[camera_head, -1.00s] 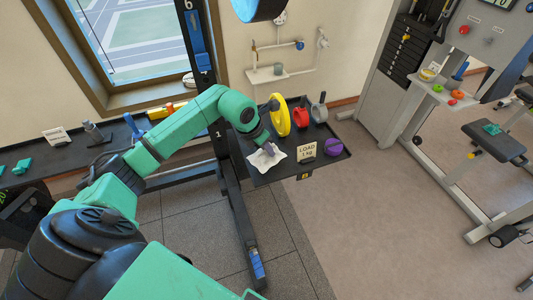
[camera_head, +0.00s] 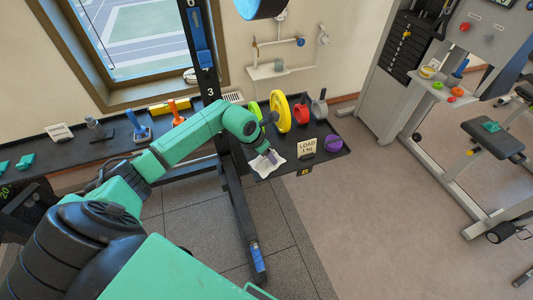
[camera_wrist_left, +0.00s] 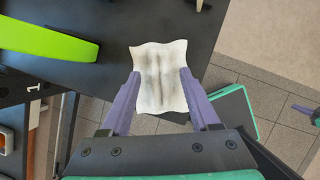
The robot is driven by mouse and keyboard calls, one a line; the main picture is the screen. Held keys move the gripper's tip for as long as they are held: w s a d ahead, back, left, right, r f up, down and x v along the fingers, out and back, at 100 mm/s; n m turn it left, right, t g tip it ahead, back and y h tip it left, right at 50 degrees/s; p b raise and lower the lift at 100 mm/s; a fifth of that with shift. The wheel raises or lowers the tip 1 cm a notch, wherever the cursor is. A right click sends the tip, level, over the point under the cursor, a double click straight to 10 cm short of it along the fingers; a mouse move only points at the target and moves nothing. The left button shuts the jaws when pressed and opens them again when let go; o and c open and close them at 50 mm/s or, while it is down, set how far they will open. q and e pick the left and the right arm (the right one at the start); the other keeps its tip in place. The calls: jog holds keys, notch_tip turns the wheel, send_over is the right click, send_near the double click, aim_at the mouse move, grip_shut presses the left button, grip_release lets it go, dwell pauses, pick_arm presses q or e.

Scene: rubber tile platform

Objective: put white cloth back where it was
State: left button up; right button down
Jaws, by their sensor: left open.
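The white cloth (camera_head: 261,167) lies on the near left corner of the black shelf tray (camera_head: 289,175). In the left wrist view the cloth (camera_wrist_left: 158,62) looks like a creased square with shaded folds along its middle. My left gripper (camera_head: 271,157) is over the cloth, pointing down. In the left wrist view the purple fingers of my left gripper (camera_wrist_left: 158,78) are apart, one at each side of the cloth's lower part. I cannot tell whether they touch it. A small purple and teal part at the right edge of that view may be my right gripper (camera_wrist_left: 305,109).
The tray also holds a yellow ring plate (camera_head: 278,112), a red kettlebell (camera_head: 301,114), a grey one (camera_head: 319,108), a purple item (camera_head: 333,143) and a "LOAD" sign (camera_head: 307,147). A green item (camera_wrist_left: 45,40) is left of the cloth.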

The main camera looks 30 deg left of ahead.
pick_arm(q)
jog(key=b+v, duration=0.2)
jog(key=v, duration=1)
jog(key=shift+b, duration=0.4)
